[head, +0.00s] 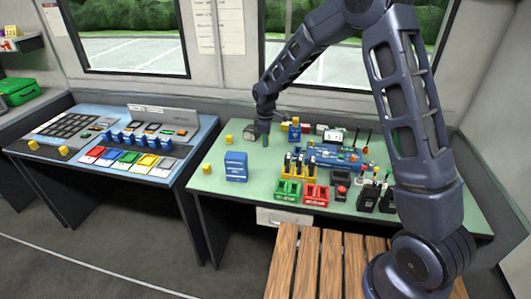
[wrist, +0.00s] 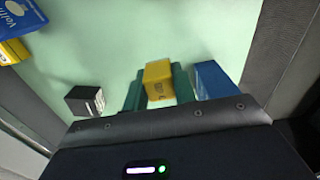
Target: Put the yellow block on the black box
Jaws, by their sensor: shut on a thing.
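My gripper (wrist: 158,88) is shut on a yellow block (wrist: 158,72), which sits between its two green fingers in the wrist view. I cannot tell whether the block touches the table. A small black box (wrist: 85,101) with a pale marked side is on the green surface to the left of the fingers, apart from them. In the head view my gripper (head: 264,136) is low over the back left part of the green table; the held block is not clear there. A dark shape beside it may be the black box or part of my gripper.
A blue block (wrist: 214,80) stands close to the right finger. A large blue box (head: 236,166) and loose yellow blocks (head: 228,139) (head: 207,169) are on the left of the green table (head: 222,187). Green (head: 288,191) and red (head: 316,194) bins and several tools crowd its middle and right.

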